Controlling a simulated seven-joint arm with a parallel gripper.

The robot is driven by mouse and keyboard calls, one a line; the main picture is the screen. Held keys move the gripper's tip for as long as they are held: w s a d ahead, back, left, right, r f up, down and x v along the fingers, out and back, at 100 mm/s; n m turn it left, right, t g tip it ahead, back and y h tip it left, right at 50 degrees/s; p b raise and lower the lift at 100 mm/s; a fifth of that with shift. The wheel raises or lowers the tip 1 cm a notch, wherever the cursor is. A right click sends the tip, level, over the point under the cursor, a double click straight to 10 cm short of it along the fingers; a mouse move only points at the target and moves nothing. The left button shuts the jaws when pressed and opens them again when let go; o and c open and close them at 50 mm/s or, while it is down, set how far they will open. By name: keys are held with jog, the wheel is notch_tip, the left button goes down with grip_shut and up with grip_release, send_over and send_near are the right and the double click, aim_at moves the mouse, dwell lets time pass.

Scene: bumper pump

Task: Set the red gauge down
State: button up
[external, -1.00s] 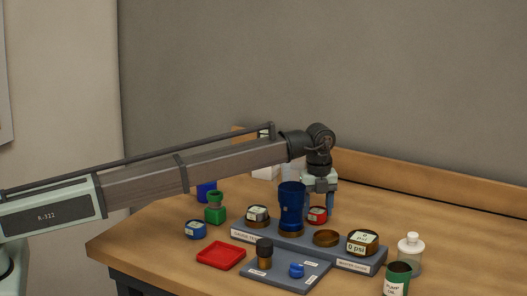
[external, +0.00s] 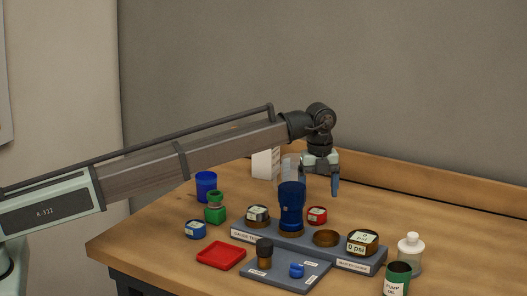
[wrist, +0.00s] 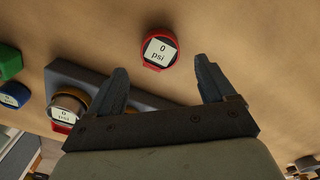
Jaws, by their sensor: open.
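The red gauge (external: 317,215) lies on the table just behind the grey block, right of the blue pump cylinder (external: 291,205). In the wrist view the red gauge (wrist: 160,50) sits face up on bare wood, reading 0 psi, apart from the block. My gripper (external: 335,190) is above and slightly right of it, clear of the table. In the wrist view my gripper (wrist: 162,72) has its fingers spread with nothing between them, and the gauge is beyond the fingertips.
The grey block (external: 342,259) holds a gauge (external: 257,214), an empty brass ring (external: 326,238) and a larger gauge (external: 362,243). A blue gauge (external: 195,229), red tray (external: 221,256) and green bottle (external: 215,208) stand left. A pump oil can (external: 396,279) stands front right.

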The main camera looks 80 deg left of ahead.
aim_at(317, 210)
notch_tip(317, 210, up, 7)
jog(key=shift+f, duration=0.2)
